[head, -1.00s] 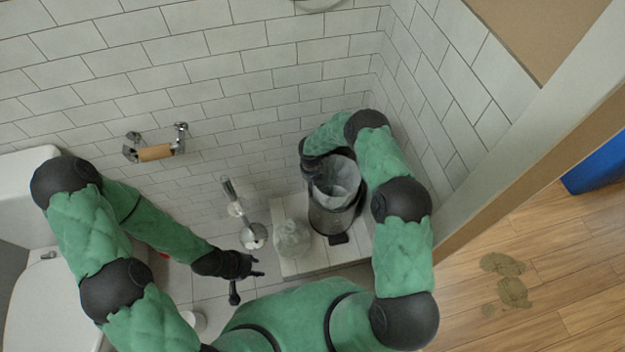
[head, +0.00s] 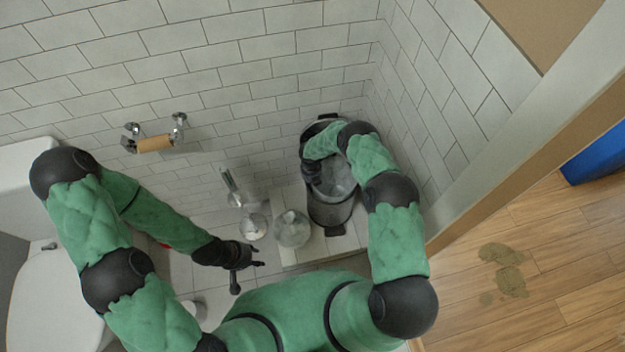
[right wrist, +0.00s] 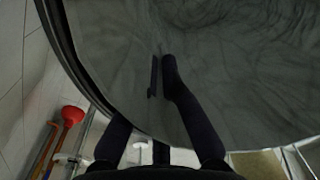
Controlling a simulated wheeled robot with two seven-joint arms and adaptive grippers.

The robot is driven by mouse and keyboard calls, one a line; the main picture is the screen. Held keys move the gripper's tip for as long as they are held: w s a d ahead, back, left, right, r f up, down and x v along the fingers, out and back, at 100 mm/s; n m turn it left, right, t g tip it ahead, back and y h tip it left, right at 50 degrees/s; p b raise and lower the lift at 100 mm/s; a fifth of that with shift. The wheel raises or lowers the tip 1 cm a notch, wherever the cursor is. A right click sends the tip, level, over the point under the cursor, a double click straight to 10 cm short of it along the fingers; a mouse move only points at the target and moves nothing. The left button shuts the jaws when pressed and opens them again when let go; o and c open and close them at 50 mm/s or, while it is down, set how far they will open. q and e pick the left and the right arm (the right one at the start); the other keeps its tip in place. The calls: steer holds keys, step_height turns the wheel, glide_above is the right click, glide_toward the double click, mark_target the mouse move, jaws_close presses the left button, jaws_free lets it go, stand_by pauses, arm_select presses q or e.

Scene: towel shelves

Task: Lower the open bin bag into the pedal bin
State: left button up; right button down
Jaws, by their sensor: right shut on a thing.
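The pedal bin (head: 330,212) is a dark cylinder standing against the tiled wall in the head view, its lid raised behind it. The grey translucent bin bag (head: 338,181) shows in the bin's mouth. In the right wrist view the bag (right wrist: 240,70) fills most of the picture, with a dark curved rim at its left. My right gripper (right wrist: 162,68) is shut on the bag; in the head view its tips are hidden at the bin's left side. My left gripper (head: 257,257) is open and empty, low and left of the bin.
A translucent round object (head: 291,229) stands just left of the bin on a white ledge. A chrome brush holder (head: 253,226) is beside it. A toilet (head: 50,290) is at left, a roll holder (head: 154,144) on the wall. A red plunger (right wrist: 72,114) shows in the right wrist view.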

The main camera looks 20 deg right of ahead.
steer(key=shift+s+a+f, duration=0.15)
steer(key=shift+a+f, duration=0.05)
steer(key=shift+f, duration=0.2)
steer(key=c, duration=1.3)
jaws_free()
steer(key=shift+c, duration=0.2)
steer(key=shift+r, duration=0.1)
step_height(320, 180, up, 12)
steer(key=shift+w, duration=0.2)
steer(key=shift+a, duration=0.1)
